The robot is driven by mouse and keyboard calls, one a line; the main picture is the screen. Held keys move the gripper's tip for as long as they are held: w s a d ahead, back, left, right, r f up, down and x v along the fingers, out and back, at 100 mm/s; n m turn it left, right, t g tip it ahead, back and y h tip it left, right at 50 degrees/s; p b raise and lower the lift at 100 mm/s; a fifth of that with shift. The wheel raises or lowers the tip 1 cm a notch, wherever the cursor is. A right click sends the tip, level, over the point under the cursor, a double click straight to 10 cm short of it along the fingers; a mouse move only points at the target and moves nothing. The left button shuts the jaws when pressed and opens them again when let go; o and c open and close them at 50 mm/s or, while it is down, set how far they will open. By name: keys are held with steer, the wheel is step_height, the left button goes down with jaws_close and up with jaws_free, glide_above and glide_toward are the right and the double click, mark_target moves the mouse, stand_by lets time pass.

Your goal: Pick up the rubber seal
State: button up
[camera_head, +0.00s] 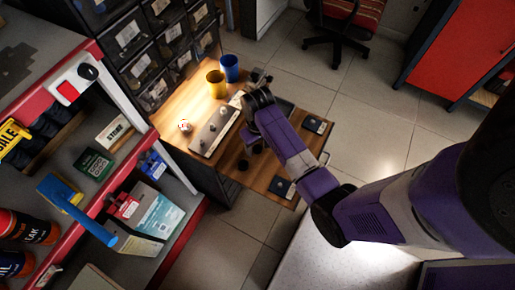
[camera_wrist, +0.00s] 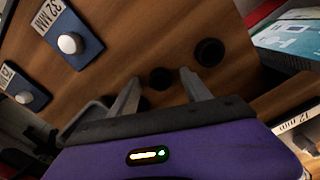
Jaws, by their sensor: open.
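Two small dark round pieces lie on the wooden tabletop in the wrist view. One is a black disc-like piece (camera_wrist: 161,78), seen in the gap between my fingertips. The other is a black ring-like piece (camera_wrist: 209,52) just beyond and right of my right finger. I cannot tell which of them is the rubber seal. My gripper (camera_wrist: 160,75) is open, fingers pointing at the tabletop, with nothing visibly held. Whether the fingers touch the nearer piece cannot be told. In the head view a dark round piece (camera_head: 243,165) shows on the table (camera_head: 228,178); my arm hides much of the fingers.
Blue plates with white knobs (camera_wrist: 68,43) (camera_wrist: 24,97) lie left in the wrist view. In the head view, a yellow cup (camera_head: 216,84), a blue cup (camera_head: 230,68) and a grey strip with small parts (camera_head: 205,138) stand on the table. Stocked shelves (camera_head: 185,245) are left.

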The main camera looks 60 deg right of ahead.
steer(key=shift+c, duration=0.3)
jaws_close()
steer(key=shift+r, duration=0.1)
